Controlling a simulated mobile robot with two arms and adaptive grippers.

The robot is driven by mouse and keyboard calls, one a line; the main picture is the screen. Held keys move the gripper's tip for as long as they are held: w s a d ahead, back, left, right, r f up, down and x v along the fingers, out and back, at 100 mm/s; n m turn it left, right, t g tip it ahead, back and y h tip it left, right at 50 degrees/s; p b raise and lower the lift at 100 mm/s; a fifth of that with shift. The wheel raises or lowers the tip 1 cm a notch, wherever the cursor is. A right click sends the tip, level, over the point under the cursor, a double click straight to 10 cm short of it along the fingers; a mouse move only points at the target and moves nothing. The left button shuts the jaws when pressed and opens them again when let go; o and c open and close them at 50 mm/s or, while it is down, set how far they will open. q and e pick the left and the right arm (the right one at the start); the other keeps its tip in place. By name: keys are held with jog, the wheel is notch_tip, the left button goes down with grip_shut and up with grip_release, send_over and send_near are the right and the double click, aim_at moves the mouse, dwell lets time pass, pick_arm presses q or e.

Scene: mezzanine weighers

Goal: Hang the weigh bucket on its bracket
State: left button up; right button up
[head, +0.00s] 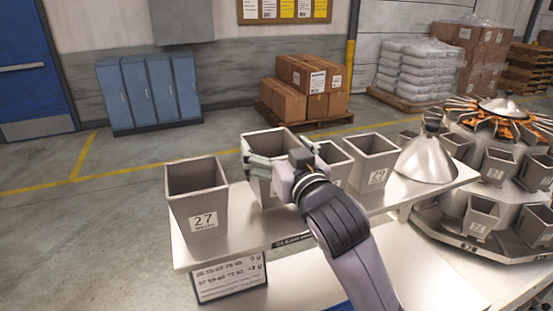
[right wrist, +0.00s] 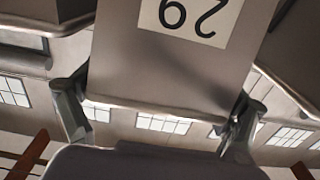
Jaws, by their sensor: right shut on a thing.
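A grey tapered weigh bucket (head: 268,142) is between the fingers of my right gripper (head: 285,160), over the steel table. The gripper is shut on it, and my wrist hides much of its front. I cannot tell whether its base touches the table. In the right wrist view the bucket (right wrist: 170,75) fills the middle between the two fingers, its number label upside down. The round weigher (head: 500,170) at the right carries several hung buckets; I cannot make out an empty bracket. My left gripper is not in view.
On the table (head: 235,240) stand bucket 27 (head: 197,190) at the left, another bucket (head: 333,165) close right of the held one, and bucket 29 (head: 372,160). A steel cone (head: 428,160) is between these and the weigher. A printed sign (head: 230,278) hangs at the front.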

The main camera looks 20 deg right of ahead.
jog(key=shift+f, duration=1.25)
jog(key=shift+f, duration=0.2)
jog(key=o, duration=1.7)
jog(key=shift+c, duration=0.2)
